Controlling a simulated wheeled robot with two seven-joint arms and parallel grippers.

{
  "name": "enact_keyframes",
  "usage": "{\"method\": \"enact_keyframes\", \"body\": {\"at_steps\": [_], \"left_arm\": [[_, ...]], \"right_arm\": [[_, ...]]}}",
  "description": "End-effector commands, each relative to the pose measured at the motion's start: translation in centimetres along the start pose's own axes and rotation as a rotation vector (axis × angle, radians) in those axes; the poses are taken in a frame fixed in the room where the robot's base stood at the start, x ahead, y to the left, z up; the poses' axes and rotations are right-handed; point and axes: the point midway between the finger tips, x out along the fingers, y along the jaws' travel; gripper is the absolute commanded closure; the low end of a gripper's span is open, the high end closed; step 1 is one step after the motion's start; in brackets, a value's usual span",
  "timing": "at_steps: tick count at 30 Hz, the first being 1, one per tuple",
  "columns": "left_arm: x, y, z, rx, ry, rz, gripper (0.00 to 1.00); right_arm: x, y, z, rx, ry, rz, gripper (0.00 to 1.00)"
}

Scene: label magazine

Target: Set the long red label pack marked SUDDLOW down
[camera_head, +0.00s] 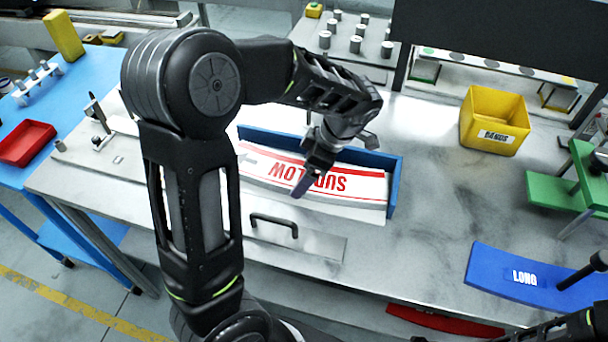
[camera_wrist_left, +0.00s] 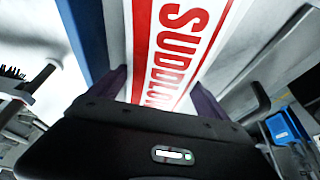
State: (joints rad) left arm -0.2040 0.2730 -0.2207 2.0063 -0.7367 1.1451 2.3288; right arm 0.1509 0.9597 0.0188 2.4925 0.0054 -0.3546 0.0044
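The long label pack (camera_head: 345,183), white with red bands and red SUDDLOW lettering partly covered by my gripper, lies lengthwise at a blue-walled magazine (camera_head: 395,185) on the grey bench. It looks slightly bowed. The pack (camera_wrist_left: 180,45) also fills the middle of the left wrist view. My left gripper (camera_head: 318,170) reaches down over its middle. In the left wrist view its dark fingers (camera_wrist_left: 160,95) stand against both long sides of the pack and appear shut on it. Whether the pack's underside touches the magazine floor is hidden. My right gripper is not identifiable.
A yellow bin marked DANDS (camera_head: 490,120) stands at the back right. A blue plate marked LONG (camera_head: 525,278) lies at the right front, and a green stand (camera_head: 560,190) is at the right. A black handle (camera_head: 274,222) stands in front of the pack. Bench between magazine and bin is clear.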

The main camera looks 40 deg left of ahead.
Motion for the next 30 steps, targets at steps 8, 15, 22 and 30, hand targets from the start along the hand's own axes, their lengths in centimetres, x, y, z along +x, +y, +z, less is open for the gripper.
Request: {"method": "enact_keyframes", "body": {"at_steps": [8, 15, 22, 30], "left_arm": [[0.0, -0.01, 0.0, 0.0, 0.0, 0.0, 0.36], [0.0, -0.01, 0.0, 0.0, 0.0, 0.0, 0.56], [0.0, -0.01, 0.0, 0.0, 0.0, 0.0, 0.74], [-0.07, 0.03, -0.02, 0.0, 0.0, 0.001, 0.85]], "right_arm": [[0.0, 0.0, 0.0, 0.0, 0.0, 0.0, 0.66], [0.0, 0.0, -0.01, 0.0, 0.0, 0.0, 0.66], [-0.01, 0.0, -0.01, 0.0, 0.0, 0.0, 0.66], [-0.02, -0.01, 0.0, 0.0, 0.0, 0.0, 0.66]]}}
